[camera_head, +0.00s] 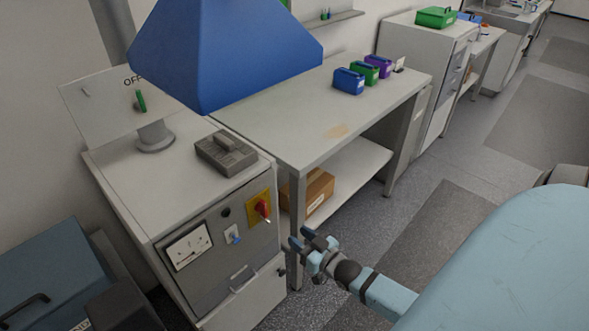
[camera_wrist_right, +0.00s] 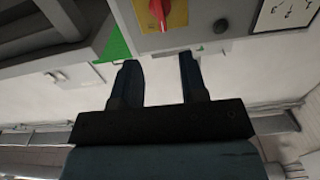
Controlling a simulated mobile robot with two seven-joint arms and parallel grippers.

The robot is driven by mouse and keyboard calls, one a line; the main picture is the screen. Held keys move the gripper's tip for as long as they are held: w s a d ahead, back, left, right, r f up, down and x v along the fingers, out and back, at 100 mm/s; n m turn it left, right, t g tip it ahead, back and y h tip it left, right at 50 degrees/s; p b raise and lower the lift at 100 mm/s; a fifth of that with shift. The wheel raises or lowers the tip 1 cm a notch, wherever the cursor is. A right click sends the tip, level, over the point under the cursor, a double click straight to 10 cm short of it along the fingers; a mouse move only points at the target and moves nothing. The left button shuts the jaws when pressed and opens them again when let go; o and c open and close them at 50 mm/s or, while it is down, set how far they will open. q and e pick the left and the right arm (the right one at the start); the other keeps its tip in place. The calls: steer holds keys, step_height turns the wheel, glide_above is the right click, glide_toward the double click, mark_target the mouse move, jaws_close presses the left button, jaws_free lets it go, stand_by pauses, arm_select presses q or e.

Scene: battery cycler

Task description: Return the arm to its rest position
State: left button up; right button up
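My right gripper (camera_head: 309,242) is in front of the grey cycler cabinet (camera_head: 120,190), to the right of its panel. In the right wrist view its two dark fingers (camera_wrist_right: 158,78) stand apart with nothing between them, so it is open and empty. The red rotary switch on its yellow plate (camera_head: 261,210) is close beyond the fingers; it also shows at the top of the wrist view (camera_wrist_right: 160,10). The gripper looks apart from it. The right arm (camera_head: 390,295) comes in from the lower right. My left gripper is not in view.
The panel carries a blue-tipped switch (camera_head: 234,237) and a white gauge (camera_head: 188,249). A workbench (camera_head: 300,115) with a box (camera_head: 312,192) on its lower shelf stands beyond. A blue hood (camera_head: 225,50) hangs above. Grey floor (camera_head: 450,190) lies open to the right.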

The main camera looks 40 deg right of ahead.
steer(key=shift+a, duration=0.1)
stand_by(0.4)
steer(key=s+a+r+n+g+y+p, duration=0.1)
steer(key=s+a+r+g+p, duration=0.1)
steer(key=s+a, duration=0.4)
steer(key=s+a+r+n+g+y+p, duration=0.1)
steer(key=s+a+g+p, duration=0.4)
steer(key=a, duration=0.7)
steer(key=p+v, duration=0.2)
steer(key=v, duration=0.1)
steer(key=shift+a, duration=0.4)
steer(key=shift+s+r, duration=0.1)
